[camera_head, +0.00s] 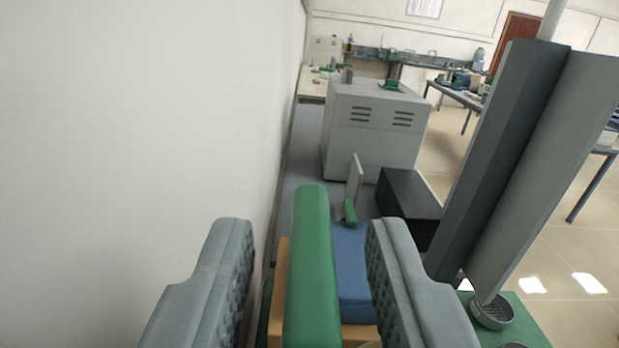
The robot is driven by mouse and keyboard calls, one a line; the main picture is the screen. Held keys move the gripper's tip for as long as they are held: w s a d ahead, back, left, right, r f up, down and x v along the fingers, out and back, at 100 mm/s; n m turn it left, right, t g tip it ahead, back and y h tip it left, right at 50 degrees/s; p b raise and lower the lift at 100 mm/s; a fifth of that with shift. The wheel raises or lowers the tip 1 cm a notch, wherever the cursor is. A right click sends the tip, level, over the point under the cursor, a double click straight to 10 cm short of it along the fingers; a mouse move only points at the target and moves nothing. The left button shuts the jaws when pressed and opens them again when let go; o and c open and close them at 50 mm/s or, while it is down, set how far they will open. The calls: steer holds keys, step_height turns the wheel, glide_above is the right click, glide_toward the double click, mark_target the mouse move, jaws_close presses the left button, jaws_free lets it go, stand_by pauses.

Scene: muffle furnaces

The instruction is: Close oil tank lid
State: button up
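My gripper (306,240) shows at the bottom of the view, with two grey padded fingers set apart. A long green bar (312,250) lies between the fingers, with a visible gap on each side. Beyond it is a blue box-like body (351,262) on a tan base (281,285). A thin light grey plate (355,182) stands upright behind the blue body, with a small green piece (350,213) at its foot. I cannot tell which of these parts is the oil tank lid. The lower part of the green bar runs out of view.
A white wall (140,130) stands close on the left. A large grey cabinet (370,130) and a black box (409,205) stand ahead. A round metal basket (491,312) sits on a green surface (525,335) at lower right. Open tiled floor lies to the right.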

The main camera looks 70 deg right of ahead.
steer(key=shift+w+d, duration=0.25)
steer(key=shift+d, duration=0.4)
steer(key=shift+c, duration=0.4)
jaws_close()
steer(key=shift+s+d, duration=0.1)
steer(key=shift+s, duration=0.15)
steer(key=s+d+f+m, duration=0.2)
steer(key=s+m, duration=0.5)
steer(key=s, duration=0.1)
steer(key=shift+d+f, duration=0.25)
steer(key=shift+d, duration=0.15)
